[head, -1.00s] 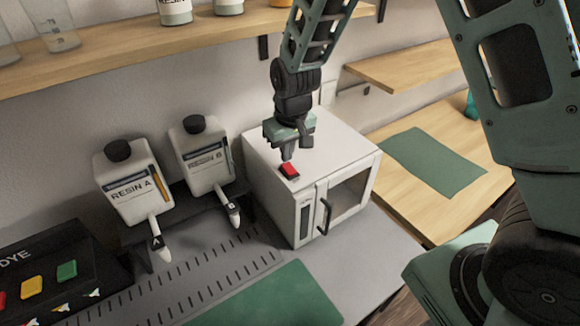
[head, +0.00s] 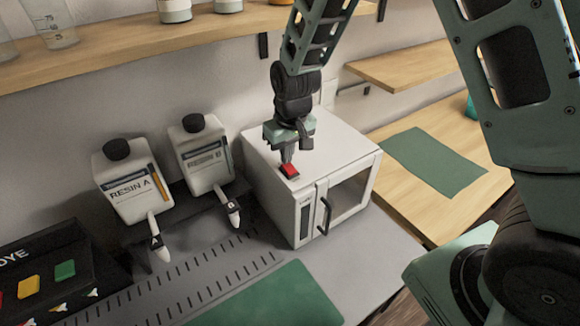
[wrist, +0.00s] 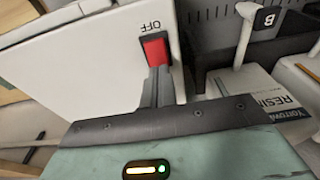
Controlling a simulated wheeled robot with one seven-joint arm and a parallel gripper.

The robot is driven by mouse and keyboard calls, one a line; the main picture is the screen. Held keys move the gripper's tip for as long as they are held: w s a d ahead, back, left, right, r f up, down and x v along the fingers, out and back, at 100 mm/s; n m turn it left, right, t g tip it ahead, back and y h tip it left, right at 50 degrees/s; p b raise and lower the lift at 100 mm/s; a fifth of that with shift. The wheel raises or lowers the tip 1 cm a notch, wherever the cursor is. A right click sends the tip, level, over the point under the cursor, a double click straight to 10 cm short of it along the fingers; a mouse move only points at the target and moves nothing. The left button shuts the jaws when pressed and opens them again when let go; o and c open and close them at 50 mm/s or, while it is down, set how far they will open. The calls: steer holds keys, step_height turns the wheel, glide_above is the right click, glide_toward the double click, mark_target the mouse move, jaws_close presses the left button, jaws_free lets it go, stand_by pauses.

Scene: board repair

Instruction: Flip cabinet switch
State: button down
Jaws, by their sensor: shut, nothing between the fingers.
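The white cabinet (head: 317,150) stands on the grey bench, with a glass door and a dark handle on its front. A red rocker switch (head: 289,170) in a black frame sits on its top near the front left corner. In the wrist view the switch (wrist: 154,50) shows the label OFF beside one end. My gripper (head: 288,160) is shut and empty, pointing down with its fingertips at the switch's rear edge. In the wrist view the fingertips (wrist: 158,72) meet the switch's near end; whether they press on it I cannot tell.
Two bottles, RESIN A (head: 132,185) and RESIN B (head: 203,155), stand left of the cabinet with their nozzles forward. A wooden shelf (head: 130,58) runs above. A green mat (head: 270,298) lies in front, and another green mat (head: 433,162) lies on the wooden table to the right.

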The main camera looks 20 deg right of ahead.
steer(key=shift+f, duration=0.45)
steer(key=shift+r, duration=0.2)
step_height(320, 180, up, 7)
steer(key=p, duration=0.5)
steer(key=shift+f, duration=0.1)
stand_by(0.6)
steer(key=s+a+r+n+g+y+b, duration=0.1)
steer(key=s+a+b, duration=0.2)
steer(key=s, duration=0.4)
steer(key=s+a+r+n+b, duration=0.1)
steer(key=s+a+n+b, duration=0.1)
steer(key=s+a+b, duration=0.3)
steer(key=s+d+n+b, duration=0.1)
steer(key=s+n+b, duration=0.1)
steer(key=s, duration=1.4)
steer(key=shift+d+f+n+g+h, duration=0.3)
steer(key=shift+d+f+g+h, duration=0.05)
steer(key=shift+g+h, duration=0.05)
steer(key=shift+w, duration=0.15)
